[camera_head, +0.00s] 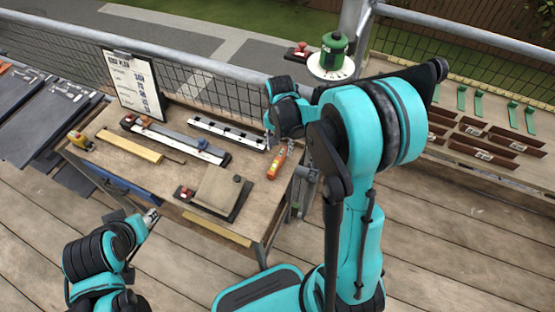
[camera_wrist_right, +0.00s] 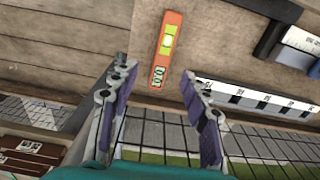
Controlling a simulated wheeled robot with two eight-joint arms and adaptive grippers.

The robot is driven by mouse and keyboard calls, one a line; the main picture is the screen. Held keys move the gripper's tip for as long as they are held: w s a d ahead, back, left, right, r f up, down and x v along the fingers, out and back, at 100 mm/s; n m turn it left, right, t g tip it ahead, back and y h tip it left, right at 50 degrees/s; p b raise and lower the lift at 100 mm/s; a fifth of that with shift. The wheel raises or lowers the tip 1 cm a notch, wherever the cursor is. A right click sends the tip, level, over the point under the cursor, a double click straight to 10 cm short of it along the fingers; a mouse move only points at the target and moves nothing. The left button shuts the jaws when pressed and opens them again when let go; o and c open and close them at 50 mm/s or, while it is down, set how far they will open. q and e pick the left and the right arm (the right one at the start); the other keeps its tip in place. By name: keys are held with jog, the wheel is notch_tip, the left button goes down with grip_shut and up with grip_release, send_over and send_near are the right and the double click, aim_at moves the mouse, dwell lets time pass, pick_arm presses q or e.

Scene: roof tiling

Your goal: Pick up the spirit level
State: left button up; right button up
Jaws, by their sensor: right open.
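The spirit level (camera_head: 277,163) is a short orange-red bar with a yellow-green vial section, lying near the right end of the wooden workbench (camera_head: 150,178). It also shows in the right wrist view (camera_wrist_right: 165,48), between and beyond my fingertips. My right gripper (camera_wrist_right: 156,71) is open and empty, with its fingers apart on either side of the level's near end, not touching it. In the head view my right wrist hides most of that gripper. My left gripper (camera_head: 151,217) is in front of the bench, far from the level; its finger opening is too small to judge.
A black-and-white marked bar (camera_head: 227,133) lies beside the level, also in the right wrist view (camera_wrist_right: 255,99). A square brown slab on a dark base (camera_head: 216,190) sits at the bench front. A mesh railing (camera_head: 205,80) runs behind. A clipboard (camera_head: 133,85) stands at the back.

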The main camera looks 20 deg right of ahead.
aim_at(277, 160)
jog(key=shift+w+d+f, duration=0.1)
jog(key=shift+w+f, duration=0.05)
jog(key=shift+f, duration=0.2)
notch_tip(277, 160, down, 2)
jog(key=shift+f+b, duration=0.1)
jog(key=shift+b, duration=0.3)
jog(key=f+b, duration=0.1)
jog(key=f, duration=0.1)
jog(key=f+b, duration=0.1)
jog(key=f, duration=0.2)
jog(key=shift+a+f+b, duration=0.35)
jog(key=shift+b, duration=0.05)
jog(key=shift+r, duration=0.1)
grip_shut()
